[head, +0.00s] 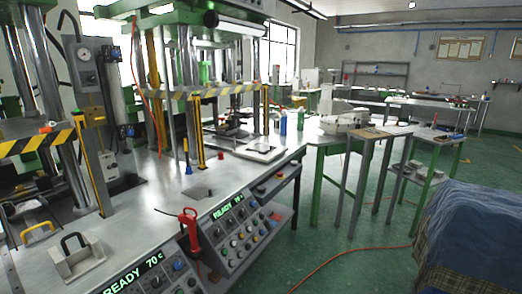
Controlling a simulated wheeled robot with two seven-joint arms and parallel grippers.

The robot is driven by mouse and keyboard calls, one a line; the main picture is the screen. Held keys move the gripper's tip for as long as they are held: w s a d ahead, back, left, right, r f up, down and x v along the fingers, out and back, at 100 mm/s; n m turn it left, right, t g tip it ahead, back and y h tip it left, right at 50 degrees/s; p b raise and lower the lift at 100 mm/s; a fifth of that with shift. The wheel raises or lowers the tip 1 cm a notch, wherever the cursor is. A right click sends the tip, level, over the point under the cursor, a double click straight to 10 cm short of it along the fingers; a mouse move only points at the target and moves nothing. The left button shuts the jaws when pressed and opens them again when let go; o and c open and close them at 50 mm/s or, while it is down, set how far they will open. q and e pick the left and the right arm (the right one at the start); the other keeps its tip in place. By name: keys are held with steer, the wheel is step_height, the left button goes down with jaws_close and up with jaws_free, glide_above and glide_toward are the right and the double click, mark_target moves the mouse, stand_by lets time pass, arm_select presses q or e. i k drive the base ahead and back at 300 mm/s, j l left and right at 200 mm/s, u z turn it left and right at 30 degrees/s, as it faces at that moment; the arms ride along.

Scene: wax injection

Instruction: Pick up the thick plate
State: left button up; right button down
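A metal block-like plate with a black handle (76,263) lies at the front left of the steel bench (140,225). A yellow handle (37,232) stands just behind it; what it is fixed to is partly unclear. A flat light plate (261,151) lies farther back, near the bench's right end. I cannot tell for sure which of these is the thick plate. Neither of my grippers is in view.
Press columns and striped guard bars (205,91) rise over the bench. Control panels (240,228) and a red-handled tool (189,228) are at its front. A blue-draped object (472,240) stands at right. A red hose (350,253) crosses the green floor.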

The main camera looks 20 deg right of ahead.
mark_target(259, 148)
steer(key=i+l, duration=0.2)
steer(key=l, duration=0.15)
steer(key=i+l+u, duration=0.1)
steer(key=l, duration=0.25)
steer(key=i+l, duration=0.5)
steer(key=l, duration=0.2)
steer(key=i+l+u, duration=0.1)
steer(key=l, duration=0.3)
steer(key=i, duration=0.1)
